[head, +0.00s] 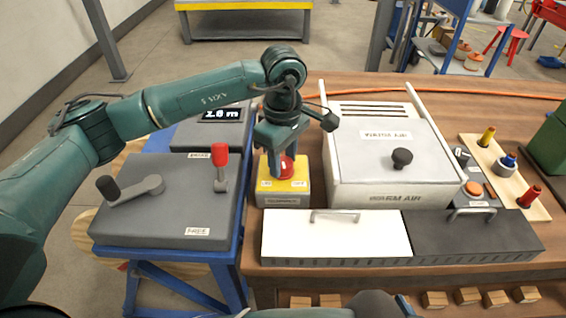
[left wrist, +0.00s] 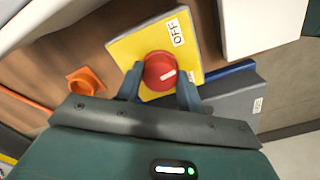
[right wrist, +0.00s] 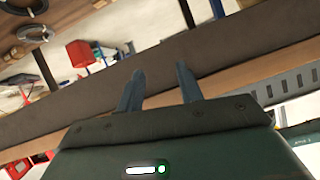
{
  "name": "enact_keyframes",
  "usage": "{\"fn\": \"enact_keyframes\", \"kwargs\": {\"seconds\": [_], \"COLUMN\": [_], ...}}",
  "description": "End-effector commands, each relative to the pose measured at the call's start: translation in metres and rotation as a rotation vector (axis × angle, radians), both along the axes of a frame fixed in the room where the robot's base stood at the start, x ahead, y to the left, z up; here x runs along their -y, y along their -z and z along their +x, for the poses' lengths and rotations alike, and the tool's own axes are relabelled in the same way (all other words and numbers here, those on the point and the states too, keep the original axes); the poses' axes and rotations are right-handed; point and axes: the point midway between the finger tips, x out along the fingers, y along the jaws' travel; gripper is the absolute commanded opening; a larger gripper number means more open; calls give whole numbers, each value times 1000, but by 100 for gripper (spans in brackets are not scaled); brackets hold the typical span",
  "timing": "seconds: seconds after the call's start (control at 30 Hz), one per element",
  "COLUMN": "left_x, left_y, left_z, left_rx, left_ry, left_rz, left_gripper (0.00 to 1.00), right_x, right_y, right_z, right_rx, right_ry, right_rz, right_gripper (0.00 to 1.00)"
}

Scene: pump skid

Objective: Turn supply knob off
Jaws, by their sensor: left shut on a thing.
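The supply knob is round and red with a white pointer mark. It sits on top of a yellow box (head: 283,190), which has a small label at its left and one at its right. In the left wrist view the red knob (left wrist: 160,71) lies between my left gripper's fingers (left wrist: 160,84), with the OFF label (left wrist: 174,32) beside it. The white mark does not point at OFF. My left gripper (head: 282,170) comes down from above and is shut on the knob. My right gripper (right wrist: 158,88) is open and empty, away from the knob.
A white lidded case (head: 390,160) with a black knob stands right of the yellow box. A grey panel (head: 170,205) with a black crank and a red-topped lever is at left. White (head: 335,240) and dark (head: 470,238) covers with handles lie in front. An orange piece (left wrist: 86,80) lies near the box.

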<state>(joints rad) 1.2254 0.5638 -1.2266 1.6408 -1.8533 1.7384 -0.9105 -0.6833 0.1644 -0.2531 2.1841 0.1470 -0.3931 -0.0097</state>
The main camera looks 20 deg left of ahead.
Motion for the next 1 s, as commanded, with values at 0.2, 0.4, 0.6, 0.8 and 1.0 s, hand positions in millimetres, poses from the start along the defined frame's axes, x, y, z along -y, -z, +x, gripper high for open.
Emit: {"fn": "enact_keyframes", "kwargs": {"seconds": [0.2, 0.4, 0.6, 0.8, 1.0], "left_x": [0, 0, 0, 0, 0], "left_y": [1, 1, 0, 0, -1], "left_z": [0, 1, 0, 0, 0], "left_rx": [2, 3, 1, 1, 1], "left_ry": [-204, -374, -507, -592, -631], "left_rz": [0, 0, 1, 1, 1], "left_gripper": [15, 15, 15, 15, 15], "right_x": [1, 4, 7, 10, 11], "right_y": [4, 1, 0, -2, -2], "right_z": [0, -3, -4, -5, -4], "right_rx": [19, 47, 63, 76, 83], "right_ry": [6, 15, 20, 25, 26], "right_rz": [7, 7, 2, -1, -3], "right_gripper": [36, 36, 36, 36, 36]}}
